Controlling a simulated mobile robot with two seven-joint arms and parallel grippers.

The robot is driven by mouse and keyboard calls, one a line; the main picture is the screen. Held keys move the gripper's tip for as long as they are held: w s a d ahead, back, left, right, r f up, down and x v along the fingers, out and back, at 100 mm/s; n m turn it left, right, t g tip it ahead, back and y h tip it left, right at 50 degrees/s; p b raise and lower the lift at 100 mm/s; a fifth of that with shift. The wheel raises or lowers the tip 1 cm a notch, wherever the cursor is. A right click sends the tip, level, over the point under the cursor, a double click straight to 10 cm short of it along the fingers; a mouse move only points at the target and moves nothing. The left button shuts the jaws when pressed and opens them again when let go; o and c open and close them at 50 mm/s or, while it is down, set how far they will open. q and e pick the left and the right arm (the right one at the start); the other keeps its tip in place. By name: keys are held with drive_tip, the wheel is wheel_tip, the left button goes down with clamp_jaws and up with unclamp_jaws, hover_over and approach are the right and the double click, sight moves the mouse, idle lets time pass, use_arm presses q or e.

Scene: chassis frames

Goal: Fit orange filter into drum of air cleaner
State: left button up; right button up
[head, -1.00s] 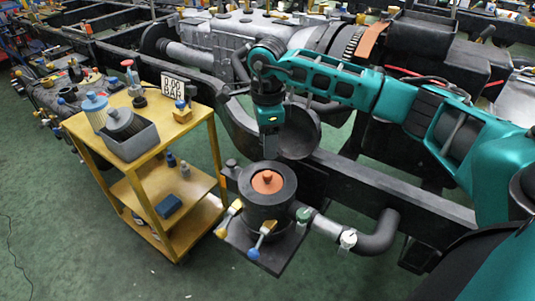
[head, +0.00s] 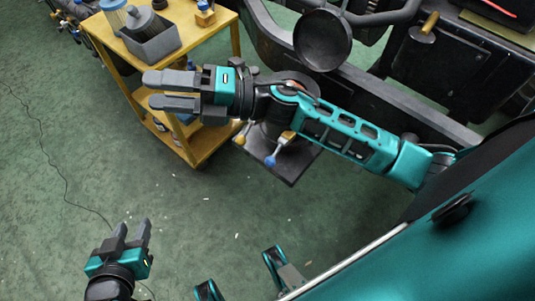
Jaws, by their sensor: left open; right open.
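The dark drum of the air cleaner (head: 262,143) stands in the middle of the head view, mostly hidden behind my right arm. A sliver of orange (head: 301,80) shows above the arm at the drum's top; I cannot tell how the orange filter sits. My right gripper (head: 148,90) is open and empty, pointing left, clear of the drum and in front of the cart. My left gripper (head: 132,226) is open and empty, low over the green floor at lower left, far from the drum.
A round dark dish (head: 322,40) stands behind the drum. Blue- and yellow-tipped clamps stick out at the drum's front.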

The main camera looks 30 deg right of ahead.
drive_tip(key=w+d+f+m+t+h, duration=0.1)
drive_tip(key=d+f+m+t+h, duration=0.2)
drive_tip(key=m, duration=0.5)
drive_tip(key=d+f+m+t+h, duration=0.25)
drive_tip(key=m+t+h, duration=0.25)
drive_tip(key=m, duration=0.3)
drive_tip(key=s+d+f+m+g+h, duration=0.2)
drive_tip(key=s+d+f+m+h, duration=0.1)
drive_tip(key=f+m, duration=0.4)
drive_tip(key=s+d+f+m+g+h, duration=0.3)
drive_tip(key=s+d+f+m+h, duration=0.1)
drive_tip(key=s+f+m, duration=0.3)
wheel_tip(320, 180, down, 2)
drive_tip(key=shift+s+d+g+h, duration=0.2)
drive_tip(key=shift+s+g+h, duration=0.1)
drive_tip(key=shift+s+h, duration=0.15)
